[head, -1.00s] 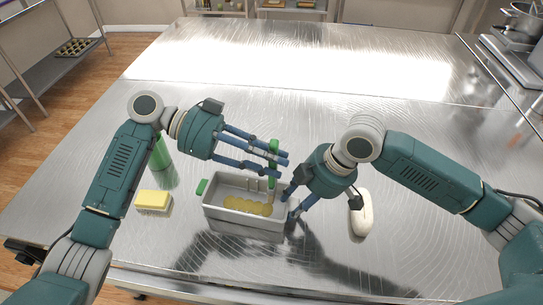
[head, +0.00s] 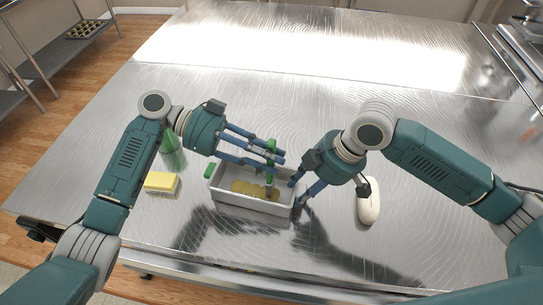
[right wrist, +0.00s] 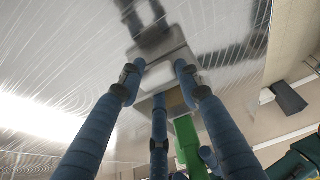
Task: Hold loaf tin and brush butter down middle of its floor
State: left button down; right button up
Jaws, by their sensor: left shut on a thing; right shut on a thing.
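My left gripper (head: 282,161) is shut on the upright green-handled brush (head: 271,146), whose lower end is inside the tin near the right part of the strip. Whether the bristles touch the floor is hard to tell. My right gripper (head: 299,193) is shut on the tin's right end; its fingers (right wrist: 160,90) also show in the right wrist view and partly hide that end.
A yellow sponge (head: 161,181) lies left of the tin, with a green bottle (head: 172,152) behind it. A whitish rounded object (head: 369,207) lies to the right, beside my right arm. The table behind is clear. The table's front edge is close to the tin.

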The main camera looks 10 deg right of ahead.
dwell(0.7)
pick_arm(q)
jog(key=shift+f, duration=0.75)
dwell(0.3)
pick_arm(e)
jog(key=shift+r, duration=0.1)
pick_arm(q)
jog(key=shift+s+d, duration=0.25)
jog(key=shift+d, duration=0.3)
jog(key=shift+s+d, duration=0.2)
jog(key=shift+d, duration=0.3)
jog(key=shift+w+a, duration=0.25)
jog(key=shift+a, duration=0.35)
jog(key=shift+w+a, duration=0.2)
jog(key=shift+a, duration=0.35)
